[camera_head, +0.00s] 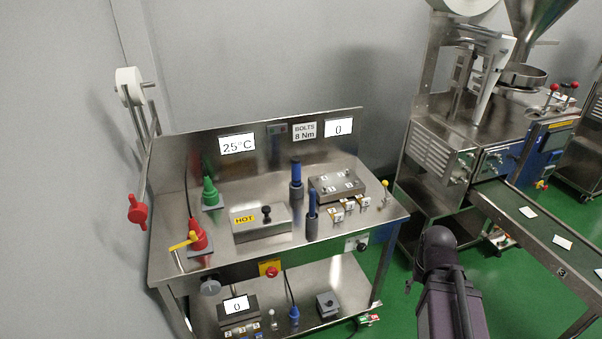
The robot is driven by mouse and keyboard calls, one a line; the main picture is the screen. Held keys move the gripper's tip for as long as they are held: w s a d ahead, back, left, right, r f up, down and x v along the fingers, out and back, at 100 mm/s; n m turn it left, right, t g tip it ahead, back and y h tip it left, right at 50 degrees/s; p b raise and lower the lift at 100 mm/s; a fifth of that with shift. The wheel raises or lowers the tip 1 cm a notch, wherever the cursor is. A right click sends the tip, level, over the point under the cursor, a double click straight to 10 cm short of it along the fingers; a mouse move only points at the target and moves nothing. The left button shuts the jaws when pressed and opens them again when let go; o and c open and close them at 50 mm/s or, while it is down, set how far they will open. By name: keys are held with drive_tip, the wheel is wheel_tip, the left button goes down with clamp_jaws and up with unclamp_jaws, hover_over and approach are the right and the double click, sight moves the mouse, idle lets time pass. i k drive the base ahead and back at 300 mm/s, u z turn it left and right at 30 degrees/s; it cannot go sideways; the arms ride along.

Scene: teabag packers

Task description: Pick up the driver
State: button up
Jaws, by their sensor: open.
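Two upright blue-handled tools stand on the steel bench in the head view, and I cannot tell for sure which one is the driver. One blue tool (296,174) stands farther back in a dark holder. The other blue tool (312,210) stands nearer the front, right of the box marked HOT. Part of my dark arm (440,285) rises at the lower right, over the green floor and apart from the bench. I see no gripper fingers in this view.
The bench (225,262) also holds a green cone (210,192), a red cone (197,236), the HOT box (262,224), a metal block (336,187) and several small numbered blocks. A panel stands behind. A conveyor (530,225) and machine stand right.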

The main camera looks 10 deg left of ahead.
sight(296, 161)
drive_tip(key=i, duration=0.95)
drive_tip(key=u, duration=0.05)
